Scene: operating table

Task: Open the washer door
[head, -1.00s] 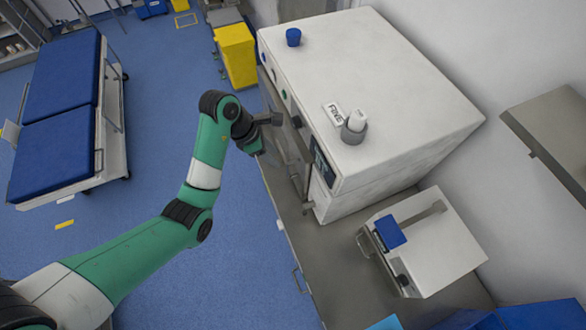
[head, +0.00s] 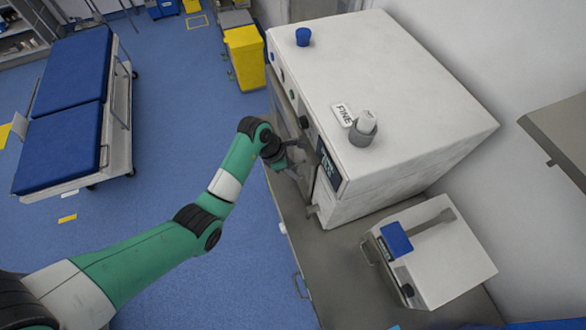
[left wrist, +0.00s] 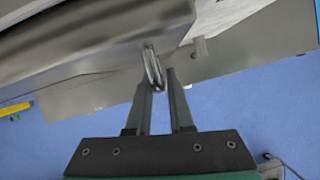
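The washer is the big white box machine (head: 390,90) on the grey counter, with its front facing left. Its front and door are seen at a steep slant in the head view, partly behind my left gripper (head: 292,164). In the left wrist view a grey metal panel fills the upper left, with a small shiny metal handle (left wrist: 153,68) on it. My left gripper (left wrist: 159,80) has its two fingers apart, with the lower end of this handle at the gap between the fingertips. I cannot tell whether they touch it. My right gripper is not in view.
A smaller white device (head: 435,255) with a blue part stands on the counter (head: 335,265) nearer me. A yellow bin (head: 244,57) and a blue bed (head: 65,110) stand on the open floor.

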